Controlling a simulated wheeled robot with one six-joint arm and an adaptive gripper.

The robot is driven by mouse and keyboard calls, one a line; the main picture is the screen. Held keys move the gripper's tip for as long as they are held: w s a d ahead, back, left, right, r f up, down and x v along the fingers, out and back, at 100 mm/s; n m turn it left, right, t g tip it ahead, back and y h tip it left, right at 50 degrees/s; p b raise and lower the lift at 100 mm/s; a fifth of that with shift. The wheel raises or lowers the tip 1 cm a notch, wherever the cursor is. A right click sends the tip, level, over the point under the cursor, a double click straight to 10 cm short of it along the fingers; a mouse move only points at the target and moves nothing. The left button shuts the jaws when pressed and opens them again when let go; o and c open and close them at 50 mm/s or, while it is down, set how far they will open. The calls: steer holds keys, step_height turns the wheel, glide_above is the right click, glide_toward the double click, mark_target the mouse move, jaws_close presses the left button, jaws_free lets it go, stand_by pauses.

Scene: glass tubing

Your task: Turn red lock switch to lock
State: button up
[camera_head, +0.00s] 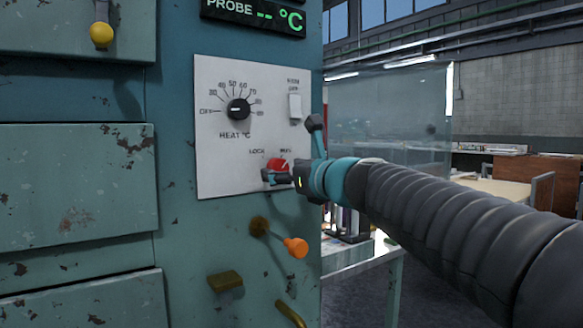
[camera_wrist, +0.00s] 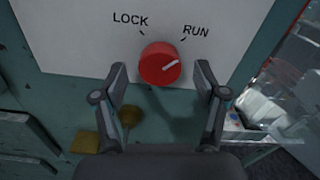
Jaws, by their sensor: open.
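The red lock switch (camera_wrist: 159,64) is a round red knob on the white control panel, below the labels LOCK and RUN. Its pale pointer line is turned toward RUN, at the upper right. In the head view the knob (camera_head: 278,164) shows partly behind my gripper (camera_head: 270,178). In the wrist view my gripper (camera_wrist: 160,78) is open, with one finger on each side of the knob and visible gaps between. I cannot tell whether the fingertips reach the panel.
The white panel (camera_head: 215,160) also carries a black HEAT dial (camera_head: 238,109) and a white rocker switch (camera_head: 295,106). An orange-tipped lever (camera_head: 295,247) sticks out below. Right of the teal cabinet stands a table (camera_head: 365,265).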

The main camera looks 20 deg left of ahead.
steer(key=shift+x, duration=1.05)
steer(key=c, duration=1.1)
steer(key=shift+c, duration=0.2)
